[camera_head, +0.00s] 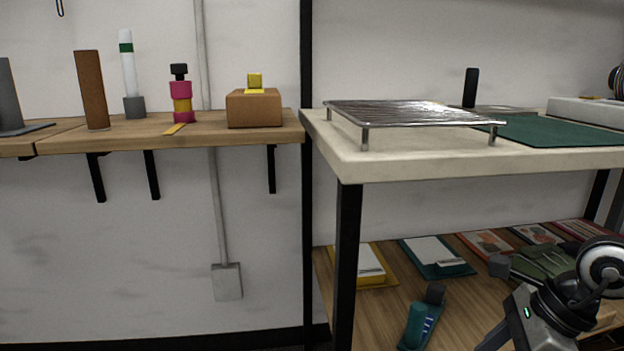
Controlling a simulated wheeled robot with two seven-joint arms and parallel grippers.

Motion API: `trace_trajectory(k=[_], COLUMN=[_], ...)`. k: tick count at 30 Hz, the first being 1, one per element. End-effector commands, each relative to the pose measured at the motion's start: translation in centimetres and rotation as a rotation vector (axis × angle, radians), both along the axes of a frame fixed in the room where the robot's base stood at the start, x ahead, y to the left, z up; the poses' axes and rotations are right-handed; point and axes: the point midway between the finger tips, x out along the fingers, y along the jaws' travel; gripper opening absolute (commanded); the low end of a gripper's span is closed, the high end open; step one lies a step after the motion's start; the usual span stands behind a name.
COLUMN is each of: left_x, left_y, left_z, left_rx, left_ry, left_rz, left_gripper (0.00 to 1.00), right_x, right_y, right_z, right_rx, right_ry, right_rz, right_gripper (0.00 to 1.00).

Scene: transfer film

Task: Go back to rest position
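Part of my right arm shows at the lower right, with dark and white round joints and a grey body bearing a small green light. A grey part of my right gripper (493,337) reaches down-left to the bottom edge of the picture. Its fingertips are cut off, so I cannot tell whether it is open or shut. It appears in front of the lower shelf, below the table top. My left gripper is not in view. A low metal rack (365,138) with a shiny, film-like top stands on the pale table (400,165).
A green mat (560,130) lies right of the rack. The lower shelf (385,305) holds booklets and a teal item (417,325).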

Motion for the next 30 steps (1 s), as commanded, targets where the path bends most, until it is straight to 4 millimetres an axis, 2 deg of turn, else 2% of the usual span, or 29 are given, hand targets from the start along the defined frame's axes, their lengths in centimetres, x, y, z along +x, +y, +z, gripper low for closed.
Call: trace_trajectory(k=[6, 11, 14, 17, 18, 20, 21, 23, 25, 29, 30], left_x=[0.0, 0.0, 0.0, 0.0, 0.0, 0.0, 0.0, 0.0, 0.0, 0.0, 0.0], left_y=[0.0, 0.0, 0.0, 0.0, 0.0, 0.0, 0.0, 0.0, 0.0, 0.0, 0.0], left_z=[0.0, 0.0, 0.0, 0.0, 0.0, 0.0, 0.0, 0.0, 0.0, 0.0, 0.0], left_rx=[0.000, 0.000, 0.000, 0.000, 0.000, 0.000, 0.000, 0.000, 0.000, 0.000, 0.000], left_ry=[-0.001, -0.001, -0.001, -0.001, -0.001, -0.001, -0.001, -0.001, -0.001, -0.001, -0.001], left_rz=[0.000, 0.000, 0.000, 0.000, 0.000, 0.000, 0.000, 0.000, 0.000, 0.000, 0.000], left_gripper=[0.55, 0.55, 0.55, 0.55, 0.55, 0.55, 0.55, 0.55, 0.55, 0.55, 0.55], right_x=[-1.4, -3.0, -4.3, -5.7, -5.9, -5.6, -4.9, -3.7, -2.4, -1.8, -2.0], right_y=[5.6, 10.5, 14.1, 18.0, 19.1, 19.9, 19.7, 18.9, 17.9, 17.3, 17.4], right_z=[-0.3, 0.6, 2.1, 5.3, 7.0, 9.4, 10.5, 11.0, 9.9, 6.0, 4.6], right_rx=[0.245, 0.497, 0.720, 1.059, 1.224, 1.482, 1.643, 1.840, 1.995, 2.102, -1.970], right_ry=[0.059, 0.138, 0.230, 0.409, 0.515, 0.717, 0.871, 1.112, 1.387, 1.859, -1.876], right_rz=[0.007, -0.013, -0.054, -0.161, -0.235, -0.387, -0.512, -0.712, -0.947, -1.341, 1.366], right_gripper=[0.52, 0.52, 0.52, 0.52, 0.52, 0.52, 0.52, 0.52, 0.52, 0.52, 0.52])
